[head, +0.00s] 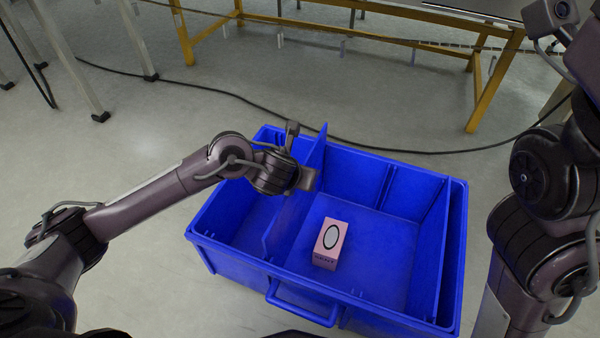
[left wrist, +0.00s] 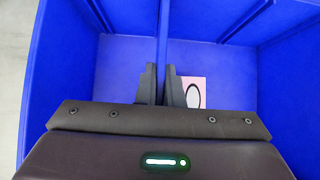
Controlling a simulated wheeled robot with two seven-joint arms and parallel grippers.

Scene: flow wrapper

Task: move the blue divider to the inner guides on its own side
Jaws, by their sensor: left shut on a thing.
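The blue divider (head: 312,158) is a thin upright panel in the left part of the blue bin (head: 238,258), running from the back wall toward the front. Its far top corner stands above the bin's rim. My left gripper (head: 304,182) is over the bin and shut on the divider's top edge. In the left wrist view the divider (left wrist: 163,35) passes between the dark fingers (left wrist: 161,85). Whether its ends sit in guides is hard to tell. Vertical guide ribs (head: 387,186) show on the back wall. My right gripper is out of view.
A pink box (head: 329,244) with a white oval stands on the bin floor, right of the divider. A second blue panel (head: 430,255) stands near the bin's right wall. A black cable (head: 400,151) and a yellow frame (head: 478,95) lie beyond the bin.

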